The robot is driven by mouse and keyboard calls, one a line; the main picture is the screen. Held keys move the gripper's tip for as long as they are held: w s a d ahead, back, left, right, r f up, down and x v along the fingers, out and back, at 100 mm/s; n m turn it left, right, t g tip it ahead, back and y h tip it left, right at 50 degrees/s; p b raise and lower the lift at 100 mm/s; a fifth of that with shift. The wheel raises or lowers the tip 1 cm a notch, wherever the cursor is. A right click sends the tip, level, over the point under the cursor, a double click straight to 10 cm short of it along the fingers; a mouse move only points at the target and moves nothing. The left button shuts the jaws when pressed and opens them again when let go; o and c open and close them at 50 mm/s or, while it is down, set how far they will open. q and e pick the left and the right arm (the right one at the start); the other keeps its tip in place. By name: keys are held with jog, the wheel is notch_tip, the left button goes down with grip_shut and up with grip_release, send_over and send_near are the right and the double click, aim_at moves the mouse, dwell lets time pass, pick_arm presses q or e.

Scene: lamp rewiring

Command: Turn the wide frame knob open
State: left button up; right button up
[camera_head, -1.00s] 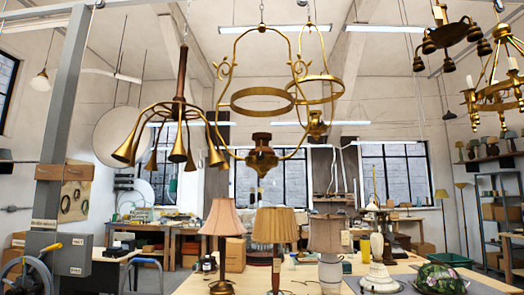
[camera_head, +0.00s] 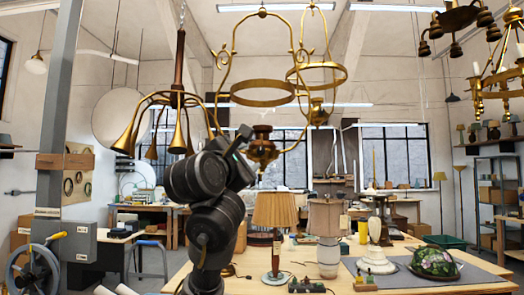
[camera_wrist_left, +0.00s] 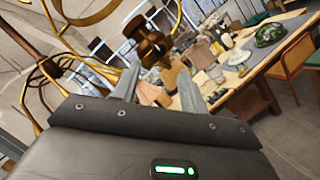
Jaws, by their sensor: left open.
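The wide brass frame (camera_head: 233,60) hangs in the centre of the head view, with a ring across it. At its bottom sits a brass fitting (camera_head: 262,151) with a dark copper-brown top; I cannot make out its knob clearly. In the left wrist view, the brown fitting (camera_wrist_left: 148,43) shows just beyond the fingertips. My left gripper (camera_head: 246,140) is raised beside the fitting, at its left. In the wrist view its two fingers (camera_wrist_left: 159,72) stand apart with nothing clearly held between them. Contact cannot be told. My right gripper is out of view.
A narrower brass frame (camera_head: 343,84) hangs behind at the right, and a horn chandelier (camera_head: 128,137) at the left. Below, the worktable (camera_head: 340,285) holds a pleated-shade lamp (camera_head: 274,212), a grey-shade lamp (camera_head: 327,220) and a green glass shade (camera_head: 435,262).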

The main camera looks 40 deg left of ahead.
aim_at(260, 152)
pick_arm(q)
jog(key=p+x, duration=0.5)
jog(key=x, duration=0.3)
jog(key=shift+w+r, duration=0.2)
jog(key=shift+w, duration=0.05)
jog(key=shift+w+a+r+p, duration=0.15)
jog(key=shift+w+p, duration=0.15)
jog(key=shift+w, duration=0.25)
jog(key=shift+w+a, duration=0.2)
jog(key=shift+w, duration=0.05)
jog(key=shift+d, duration=0.1)
grip_shut()
